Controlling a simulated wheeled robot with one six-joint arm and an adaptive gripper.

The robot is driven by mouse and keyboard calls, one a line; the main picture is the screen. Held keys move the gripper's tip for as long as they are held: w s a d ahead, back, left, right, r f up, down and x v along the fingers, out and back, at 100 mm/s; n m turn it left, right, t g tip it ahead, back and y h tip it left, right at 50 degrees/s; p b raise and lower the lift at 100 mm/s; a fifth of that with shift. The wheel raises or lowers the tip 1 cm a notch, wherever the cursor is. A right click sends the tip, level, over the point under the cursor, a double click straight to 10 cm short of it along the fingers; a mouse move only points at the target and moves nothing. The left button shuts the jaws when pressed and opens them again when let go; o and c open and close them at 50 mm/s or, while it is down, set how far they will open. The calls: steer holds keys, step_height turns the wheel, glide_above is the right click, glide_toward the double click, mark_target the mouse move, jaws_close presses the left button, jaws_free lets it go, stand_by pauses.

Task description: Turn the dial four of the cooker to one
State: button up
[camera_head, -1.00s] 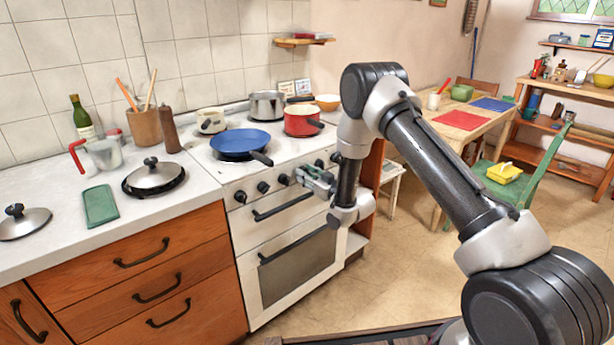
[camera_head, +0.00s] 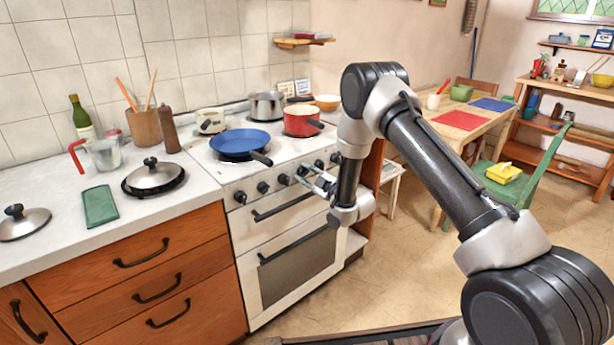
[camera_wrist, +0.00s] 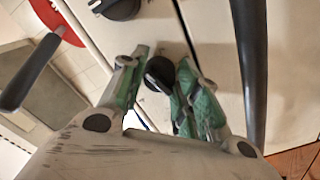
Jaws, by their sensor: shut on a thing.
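The white cooker (camera_head: 275,229) has a row of black dials along its front panel. My gripper (camera_head: 308,178) is at this panel, at about the fourth dial (camera_head: 303,171) from the left, which it partly covers. In the wrist view, the green fingers of my gripper (camera_wrist: 160,85) are on either side of a round black dial (camera_wrist: 160,72) and shut on it. The dial's bar-shaped grip shows between the fingertips, slanted. Its markings cannot be read, and part of it is hidden by the right finger.
In the wrist view, a neighbouring dial (camera_wrist: 118,6) is close above and a dark bar handle (camera_wrist: 250,65) runs along the right.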

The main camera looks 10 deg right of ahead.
steer(key=shift+n, duration=1.1)
steer(key=o, duration=1)
steer(key=v, duration=1.2)
